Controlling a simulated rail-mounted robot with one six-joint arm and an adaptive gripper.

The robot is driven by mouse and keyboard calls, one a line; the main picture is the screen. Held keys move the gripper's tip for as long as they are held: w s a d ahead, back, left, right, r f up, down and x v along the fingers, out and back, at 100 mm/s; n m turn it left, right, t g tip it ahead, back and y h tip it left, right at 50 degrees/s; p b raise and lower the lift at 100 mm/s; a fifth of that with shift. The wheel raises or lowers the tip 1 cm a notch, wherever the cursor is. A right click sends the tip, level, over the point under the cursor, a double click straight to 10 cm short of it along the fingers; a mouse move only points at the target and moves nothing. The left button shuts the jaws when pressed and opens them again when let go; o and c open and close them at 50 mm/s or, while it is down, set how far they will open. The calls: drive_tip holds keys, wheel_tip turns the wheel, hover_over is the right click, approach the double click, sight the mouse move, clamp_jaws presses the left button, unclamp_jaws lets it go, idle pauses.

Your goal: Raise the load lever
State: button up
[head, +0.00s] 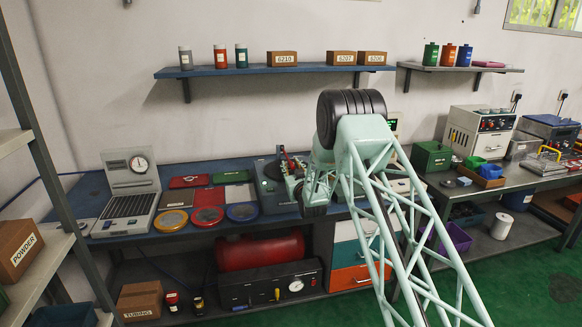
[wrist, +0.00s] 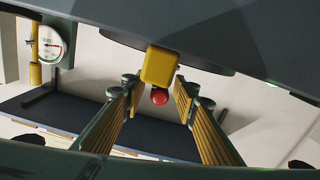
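In the wrist view, a red ball knob (wrist: 159,97) sits below a yellow block (wrist: 159,66), which I take to be part of the load lever. My gripper (wrist: 158,92) is open, with its two ribbed yellow pads on either side of the knob. A gap shows on both sides, so the pads do not appear to touch it. How deep the knob lies between the fingers is hard to tell. In the head view, my gripper (head: 292,166) is at the dark grey test machine (head: 271,197) on the bench.
In the head view, coloured trays (head: 208,197) lie left of the machine, and a wall shelf (head: 265,69) hangs above.

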drive_tip(key=shift+c, duration=0.4)
clamp_jaws()
drive_tip(key=shift+r, duration=0.15)
